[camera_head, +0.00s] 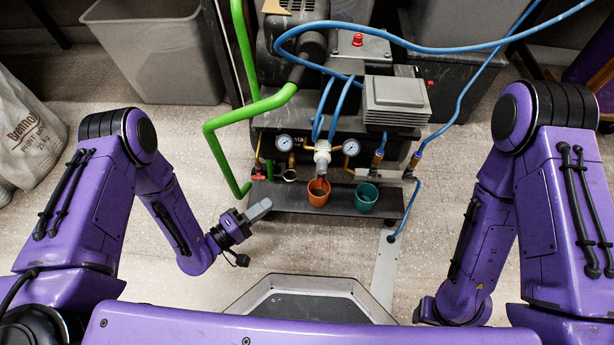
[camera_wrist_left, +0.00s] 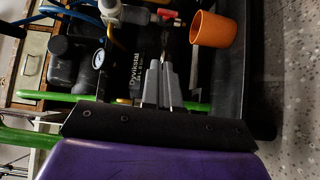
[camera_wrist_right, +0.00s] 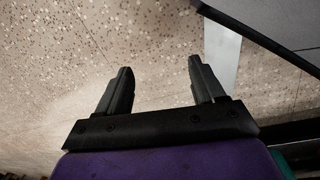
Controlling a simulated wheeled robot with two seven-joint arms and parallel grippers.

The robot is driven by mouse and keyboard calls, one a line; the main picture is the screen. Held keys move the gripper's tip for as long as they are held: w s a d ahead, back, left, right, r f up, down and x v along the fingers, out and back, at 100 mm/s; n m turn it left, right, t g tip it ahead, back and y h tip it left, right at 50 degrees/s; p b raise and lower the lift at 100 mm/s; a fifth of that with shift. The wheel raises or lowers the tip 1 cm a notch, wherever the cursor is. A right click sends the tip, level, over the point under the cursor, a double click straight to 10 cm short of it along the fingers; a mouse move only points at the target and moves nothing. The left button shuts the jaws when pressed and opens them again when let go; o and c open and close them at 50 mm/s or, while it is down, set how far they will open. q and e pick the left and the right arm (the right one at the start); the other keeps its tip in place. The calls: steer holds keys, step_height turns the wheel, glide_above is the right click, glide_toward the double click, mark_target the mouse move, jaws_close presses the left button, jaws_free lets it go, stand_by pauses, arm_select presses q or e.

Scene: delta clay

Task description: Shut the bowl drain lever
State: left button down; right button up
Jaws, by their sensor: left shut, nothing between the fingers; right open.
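The pale filter bowl (camera_head: 322,157) hangs at the front of the compressor, above an orange cup (camera_head: 318,192). In the left wrist view a small red lever (camera_wrist_left: 168,14) shows between the pale bowl (camera_wrist_left: 133,12) and the orange cup (camera_wrist_left: 210,29); its exact angle is hard to tell. My left gripper (camera_head: 262,207) is shut and empty, left of and a little nearer than the orange cup, apart from it. Its fingers (camera_wrist_left: 160,65) point toward the compressor front. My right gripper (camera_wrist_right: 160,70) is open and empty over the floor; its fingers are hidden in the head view.
A green cup (camera_head: 366,197) stands right of the orange one on the dark base shelf. Another red-handled valve (camera_head: 258,177) sits at the left. A green pipe (camera_head: 222,120) runs down the left side, near my left gripper. Blue hoses (camera_head: 405,205) hang at the right.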

mark_target(320, 183)
arm_select(q)
steer(key=b+x, duration=0.1)
steer(key=x, duration=0.3)
steer(key=s+d+b+x, duration=0.1)
steer(key=b+x, duration=0.1)
steer(key=x, duration=0.2)
steer(key=b+x, duration=0.2)
steer(key=x, duration=0.2)
steer(key=shift+s+d, duration=0.35)
steer(key=shift+d, duration=0.4)
steer(key=shift+r, duration=0.1)
arm_select(e)
steer(key=w+d+f+n+t+h, duration=0.1)
steer(key=d+f, duration=0.3)
steer(key=f, duration=0.1)
steer(key=shift+w+d+f+n, duration=0.25)
steer(key=shift+d+f+n, duration=0.1)
steer(key=shift+n, duration=0.05)
